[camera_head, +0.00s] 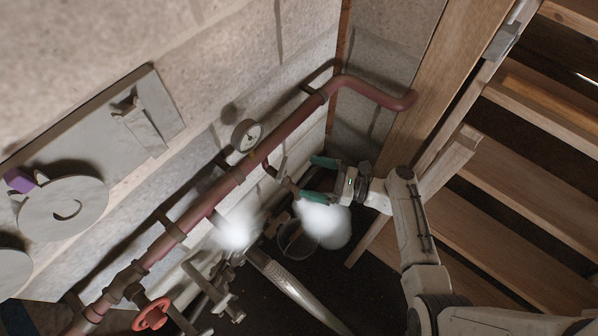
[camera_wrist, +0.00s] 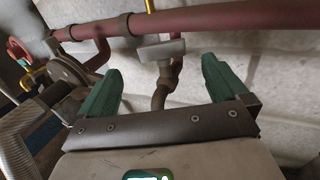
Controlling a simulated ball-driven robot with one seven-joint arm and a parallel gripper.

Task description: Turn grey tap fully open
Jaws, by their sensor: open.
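The grey tap has a flat grey handle, seen in the wrist view (camera_wrist: 161,49) on a short branch below the red pipe. It also shows small in the head view (camera_head: 283,170). My gripper (camera_head: 308,177) is open, its two green fingers apart and pointing toward the tap. In the wrist view the fingers (camera_wrist: 160,68) stand left and right of the handle, with the tap ahead between them. I see no finger touching it. The branch pipe (camera_wrist: 160,94) curves down below the handle.
The red pipe (camera_head: 215,190) runs along the block wall with a round gauge (camera_head: 246,135). A red handwheel (camera_head: 152,314) is at lower left. White vapour (camera_head: 325,225) hangs below my gripper and partly hides a bucket-like vessel (camera_head: 295,240). Wooden stairs (camera_head: 510,190) stand at right.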

